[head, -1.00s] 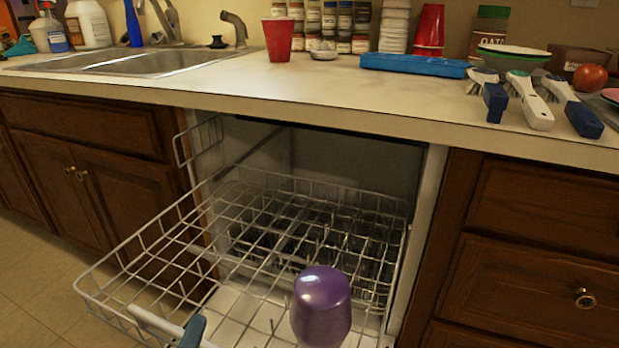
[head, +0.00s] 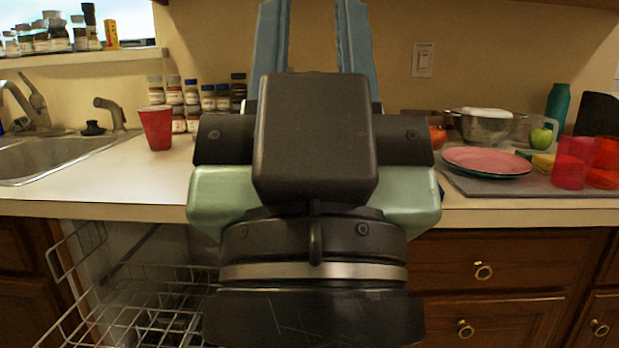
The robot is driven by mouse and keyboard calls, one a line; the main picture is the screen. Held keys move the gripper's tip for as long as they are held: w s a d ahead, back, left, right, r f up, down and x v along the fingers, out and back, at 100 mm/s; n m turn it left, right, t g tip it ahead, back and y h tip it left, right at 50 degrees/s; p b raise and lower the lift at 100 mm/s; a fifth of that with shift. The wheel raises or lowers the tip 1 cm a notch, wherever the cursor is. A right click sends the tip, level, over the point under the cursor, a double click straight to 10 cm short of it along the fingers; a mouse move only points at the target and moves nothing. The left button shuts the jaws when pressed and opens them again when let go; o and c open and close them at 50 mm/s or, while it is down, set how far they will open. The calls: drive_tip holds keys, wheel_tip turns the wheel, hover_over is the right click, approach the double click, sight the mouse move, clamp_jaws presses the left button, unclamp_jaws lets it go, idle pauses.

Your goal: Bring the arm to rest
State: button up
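My gripper (head: 313,30) is raised large in the centre of the head view. Its two blue-grey fingers point up, and their tips are cut off by the top edge. A wide gap between them shows only the bare wall, so it is open and empty in what shows. My black and pale green wrist hides the middle of the counter (head: 90,190) behind it.
The wire dishwasher rack (head: 150,310) is pulled out at lower left. A red cup (head: 156,128) stands by the sink (head: 60,152). Spice jars (head: 190,100) stand behind. At right are a pink plate (head: 487,160), a metal colander (head: 486,125) and red cups (head: 573,162).

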wheel_tip(320, 180, up, 36)
drive_tip(key=p, duration=3.4)
drive_tip(key=shift+a, duration=0.15)
drive_tip(key=shift+f, duration=0.1)
